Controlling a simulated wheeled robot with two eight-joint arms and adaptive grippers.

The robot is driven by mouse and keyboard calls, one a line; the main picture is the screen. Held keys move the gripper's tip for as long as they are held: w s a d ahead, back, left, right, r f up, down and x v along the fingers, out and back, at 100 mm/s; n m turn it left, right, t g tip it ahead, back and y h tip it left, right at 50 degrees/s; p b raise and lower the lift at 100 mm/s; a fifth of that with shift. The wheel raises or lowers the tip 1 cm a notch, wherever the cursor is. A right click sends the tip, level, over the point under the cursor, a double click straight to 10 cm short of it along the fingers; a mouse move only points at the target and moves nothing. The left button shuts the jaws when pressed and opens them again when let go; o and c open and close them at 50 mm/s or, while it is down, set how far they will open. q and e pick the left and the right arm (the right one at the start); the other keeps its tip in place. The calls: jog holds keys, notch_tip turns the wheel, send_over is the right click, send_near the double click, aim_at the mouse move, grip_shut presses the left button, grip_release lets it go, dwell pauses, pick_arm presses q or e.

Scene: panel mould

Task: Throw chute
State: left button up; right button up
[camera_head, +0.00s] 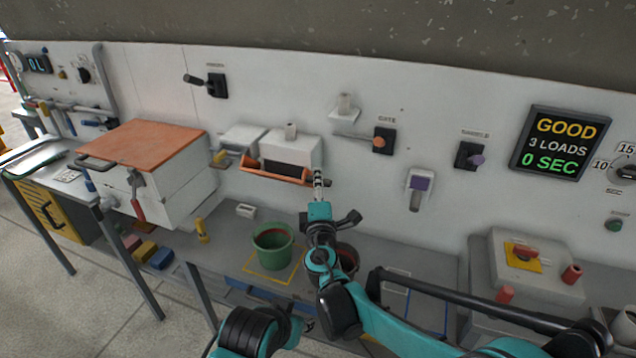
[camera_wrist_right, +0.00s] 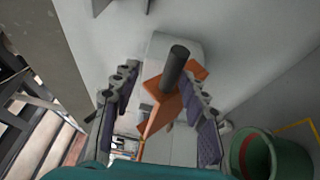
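The orange chute (camera_head: 270,173) is a shallow tray on the front of a white wall box (camera_head: 290,150). In the right wrist view, the orange part (camera_wrist_right: 162,103) carries a dark round handle (camera_wrist_right: 174,68). My right gripper (camera_head: 318,178) is at the right end of the chute. In the right wrist view, its fingers (camera_wrist_right: 158,88) are spread, with the handle showing between them; contact cannot be told. Part of my left arm shows at the bottom of the head view; its fingers do not show clearly.
A green bucket (camera_head: 272,246) stands on the bench below the chute. The display (camera_head: 560,141) reads GOOD, 3 LOADS, 0 SEC. An orange-lidded white box (camera_head: 150,150) stands at left.

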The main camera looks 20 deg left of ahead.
jog(key=s+d+f, duration=0.3)
jog(key=s+f, duration=0.1)
jog(key=s, duration=0.2)
jog(key=shift+s, duration=0.2)
dwell(0.4)
jog(key=shift+f, duration=0.1)
